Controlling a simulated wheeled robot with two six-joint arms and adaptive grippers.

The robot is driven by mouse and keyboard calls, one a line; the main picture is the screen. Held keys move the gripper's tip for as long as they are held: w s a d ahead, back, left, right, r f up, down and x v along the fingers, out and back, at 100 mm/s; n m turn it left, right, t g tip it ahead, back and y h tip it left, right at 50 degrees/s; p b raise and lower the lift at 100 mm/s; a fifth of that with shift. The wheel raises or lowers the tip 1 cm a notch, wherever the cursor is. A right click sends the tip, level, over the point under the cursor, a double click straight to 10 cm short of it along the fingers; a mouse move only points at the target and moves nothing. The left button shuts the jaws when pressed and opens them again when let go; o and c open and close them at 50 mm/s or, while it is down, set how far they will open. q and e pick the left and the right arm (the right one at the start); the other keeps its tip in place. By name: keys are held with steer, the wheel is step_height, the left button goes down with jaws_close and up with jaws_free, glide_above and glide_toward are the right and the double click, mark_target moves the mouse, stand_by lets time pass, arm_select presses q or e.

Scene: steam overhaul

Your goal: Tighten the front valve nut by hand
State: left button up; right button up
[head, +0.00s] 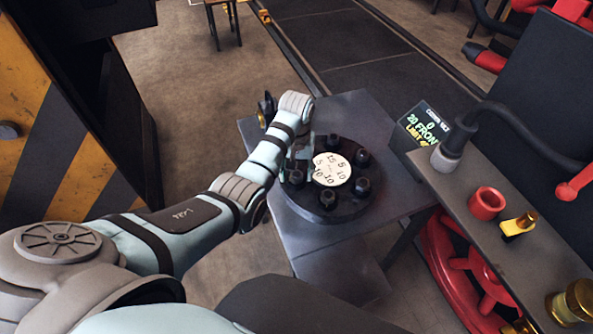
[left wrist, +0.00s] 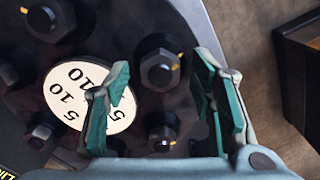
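A round dark valve cover (head: 345,208) lies on a grey table, with a white numbered dial (head: 331,170) at its centre and several dark nuts around it, such as one at the right (head: 363,186) and one at the near edge (head: 327,198). Which nut is the front one, I cannot tell. My left gripper (head: 300,152) points down over the cover's far left edge. In the left wrist view its two green-padded fingers (left wrist: 163,105) are spread wide. A hex nut (left wrist: 160,68) shows between and beyond them, apart from both. My right gripper is not in view.
A small screen (head: 423,125) with partly legible text stands right of the grey table (head: 350,110). A shelf at the right holds a red ring (head: 486,203), a yellow-and-brass part (head: 518,226) and a grey-ended hose (head: 450,152). A dark fitting (head: 266,108) stands at the table's left corner.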

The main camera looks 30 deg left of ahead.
mark_target(297, 173)
arm_select(q)
step_height(297, 173, up, 8)
steer(key=shift+f, duration=0.25)
stand_by(0.5)
